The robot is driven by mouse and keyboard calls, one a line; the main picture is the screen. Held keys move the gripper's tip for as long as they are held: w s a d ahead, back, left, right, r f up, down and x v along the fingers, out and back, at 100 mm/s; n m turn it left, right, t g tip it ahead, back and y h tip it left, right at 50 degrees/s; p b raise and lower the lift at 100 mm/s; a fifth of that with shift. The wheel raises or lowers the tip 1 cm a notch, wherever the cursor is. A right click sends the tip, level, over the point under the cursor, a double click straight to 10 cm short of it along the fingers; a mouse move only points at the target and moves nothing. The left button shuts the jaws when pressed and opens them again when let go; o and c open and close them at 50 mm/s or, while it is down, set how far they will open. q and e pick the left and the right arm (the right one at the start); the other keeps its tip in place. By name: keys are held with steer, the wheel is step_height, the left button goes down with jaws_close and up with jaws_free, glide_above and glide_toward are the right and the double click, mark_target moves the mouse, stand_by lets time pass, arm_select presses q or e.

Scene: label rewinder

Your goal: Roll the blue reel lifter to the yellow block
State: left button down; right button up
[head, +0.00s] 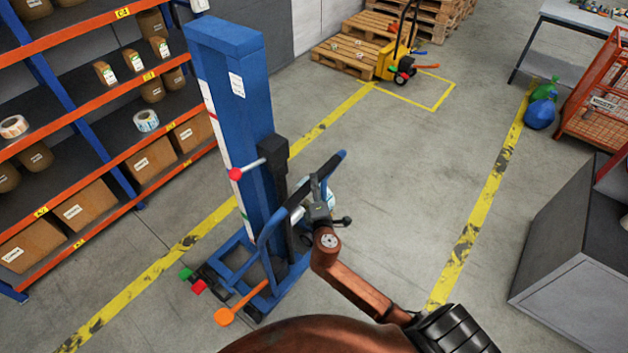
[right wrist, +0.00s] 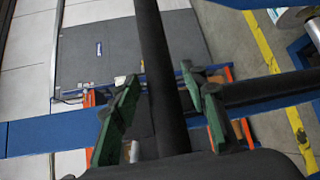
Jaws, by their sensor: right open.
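The blue reel lifter (head: 228,100) stands upright left of centre in the head view, on a low blue base with coloured pedals and levers. Its push handle (head: 268,232) faces me. My right gripper (head: 320,207) is at the handle's right side. In the right wrist view its green fingers (right wrist: 158,85) are apart, with a dark bar (right wrist: 158,45) running between them; I cannot tell whether they touch it. I cannot make out a separate yellow block; a yellow pallet truck (head: 394,60) stands at the back. My left gripper is not in view.
Orange-and-blue shelving (head: 95,115) with boxes lines the left. A yellow floor line (head: 325,125) runs beside the lifter to a yellow-outlined bay (head: 425,92). Wooden pallets (head: 345,55) stand behind. A grey cabinet (head: 565,235) and an orange cage (head: 598,95) are at right. The middle floor is clear.

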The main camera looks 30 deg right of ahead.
steer(key=v, duration=0.8)
stand_by(0.6)
step_height(320, 180, down, 23)
steer(key=s+d+m+g+y, duration=0.1)
steer(key=s+d+g+y, duration=0.1)
steer(key=g, duration=0.2)
steer(key=s+f+m+g+y, duration=0.1)
steer(key=s+f, duration=0.3)
steer(key=f, duration=0.3)
steer(key=s+f+m+g, duration=0.2)
steer(key=s+f, duration=0.2)
steer(key=f, duration=0.3)
steer(key=s+f+m+g+y, duration=0.1)
steer(key=s+f, duration=0.4)
steer(key=f, duration=0.2)
steer(key=s+f+m+g, duration=0.2)
steer(key=s+f, duration=0.5)
steer(key=s, duration=0.5)
steer(key=s+f+m+g+y+b, duration=0.1)
steer(key=s+f+m+g, duration=0.1)
steer(key=s+f, duration=0.5)
steer(key=s+f+m+g+y, duration=0.1)
steer(key=s+f+m, duration=0.3)
steer(key=s, duration=1.3)
step_height(320, 180, down, 3)
steer(key=shift+a+f+m+g, duration=0.1)
steer(key=shift+a+m+g, duration=0.2)
steer(key=shift+a+g, duration=0.2)
